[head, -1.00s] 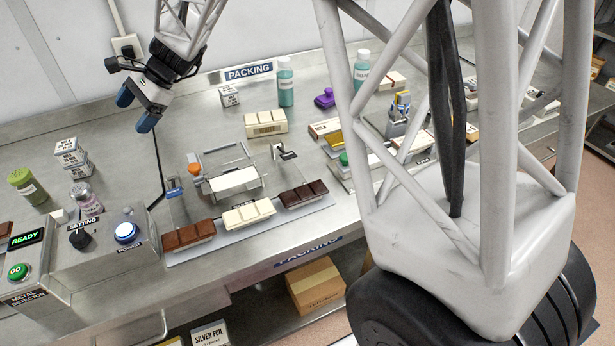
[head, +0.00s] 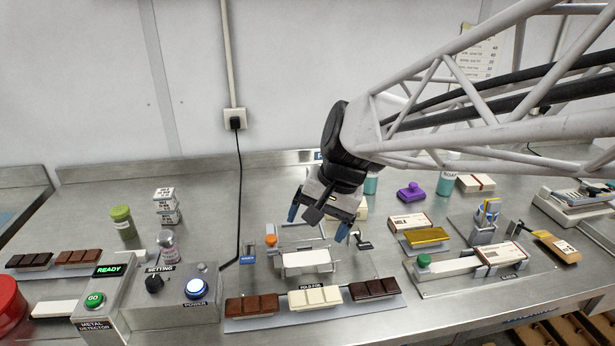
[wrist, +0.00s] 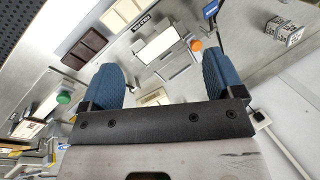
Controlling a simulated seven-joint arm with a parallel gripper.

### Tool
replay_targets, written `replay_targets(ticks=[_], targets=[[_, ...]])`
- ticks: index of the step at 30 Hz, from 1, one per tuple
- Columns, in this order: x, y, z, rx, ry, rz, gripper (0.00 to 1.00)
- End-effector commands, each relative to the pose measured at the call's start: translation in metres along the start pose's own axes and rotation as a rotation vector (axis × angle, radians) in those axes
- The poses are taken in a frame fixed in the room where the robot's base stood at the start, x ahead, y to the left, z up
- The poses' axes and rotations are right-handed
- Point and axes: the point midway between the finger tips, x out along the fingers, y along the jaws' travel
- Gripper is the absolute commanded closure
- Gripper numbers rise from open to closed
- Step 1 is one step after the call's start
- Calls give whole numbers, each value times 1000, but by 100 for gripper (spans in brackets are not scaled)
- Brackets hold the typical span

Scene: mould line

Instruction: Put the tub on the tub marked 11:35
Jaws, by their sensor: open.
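Small white tubs with dark printed labels (head: 166,205) stand stacked at the back left, behind the metal detector. They also show at the upper right of the wrist view (wrist: 284,30). I cannot read a time on any label. A single similar tub seen earlier near the packing sign is not visible now; my arm may hide it.
A green-capped shaker (head: 123,224) and a pink shaker (head: 167,247) stand close to the stack. The metal detector (head: 160,310) is in front of it. A chocolate-bar tray (head: 312,310) and a purple stamp (head: 411,192) are elsewhere on the bench.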

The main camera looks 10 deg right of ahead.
Motion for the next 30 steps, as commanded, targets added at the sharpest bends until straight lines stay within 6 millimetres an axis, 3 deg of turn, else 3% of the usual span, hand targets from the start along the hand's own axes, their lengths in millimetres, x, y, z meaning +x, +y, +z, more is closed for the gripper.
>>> replay_targets(ticks=[9, 15, 21, 30], targets=[[-15, 71, 53, -213, 114, 145, 13], [-18, 107, 80, -327, 164, 233, 13], [-18, 125, 92, -387, 186, 282, 13], [-18, 128, 95, -397, 189, 291, 13]])
